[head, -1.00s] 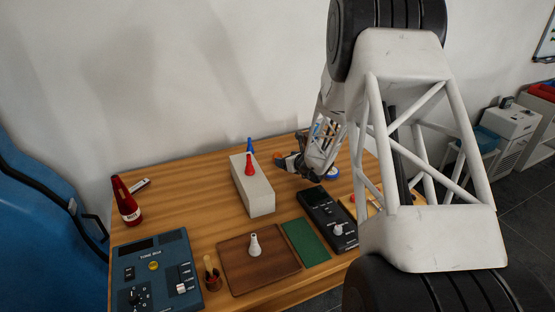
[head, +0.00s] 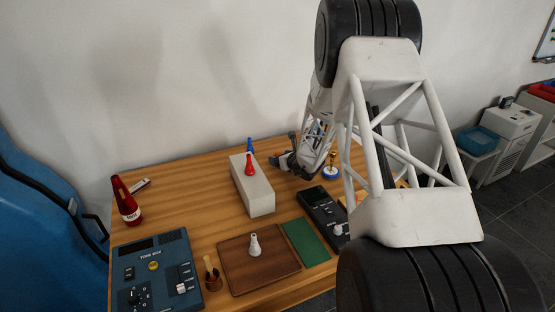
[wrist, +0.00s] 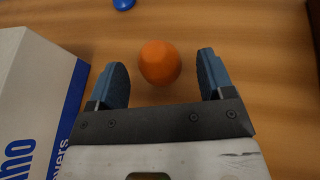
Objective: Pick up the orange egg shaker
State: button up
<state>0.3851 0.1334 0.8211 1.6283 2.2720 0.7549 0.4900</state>
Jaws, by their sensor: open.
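The orange egg shaker (wrist: 160,62) rests on the wooden table in the wrist view. It lies between the two blue fingertips of my gripper (wrist: 162,68), with a gap on each side. My gripper is open and holds nothing. In the head view my gripper (head: 290,160) is low over the back of the table, just right of the long white box. The orange egg shaker cannot be made out there, hidden by my gripper.
A dark device (head: 318,208) lies in front. A small blue object (wrist: 123,4) lies beyond the egg.

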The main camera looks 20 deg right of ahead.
jog(key=shift+x, duration=0.8)
jog(key=shift+c, duration=0.4)
jog(key=c, duration=0.9)
jog(key=shift+r, duration=0.15)
jog(key=shift+r, duration=0.45)
notch_tip(320, 180, up, 3)
jog(key=shift+s+f, duration=0.15)
jog(key=shift+f, duration=0.05)
jog(key=s+a, duration=0.1)
jog(key=s, duration=0.4)
jog(key=s+a, duration=0.1)
jog(key=s, duration=0.4)
jog(key=s+a+r, duration=0.1)
jog(key=s+a, duration=0.1)
jog(key=s, duration=0.3)
jog(key=shift+s+a+r, duration=0.1)
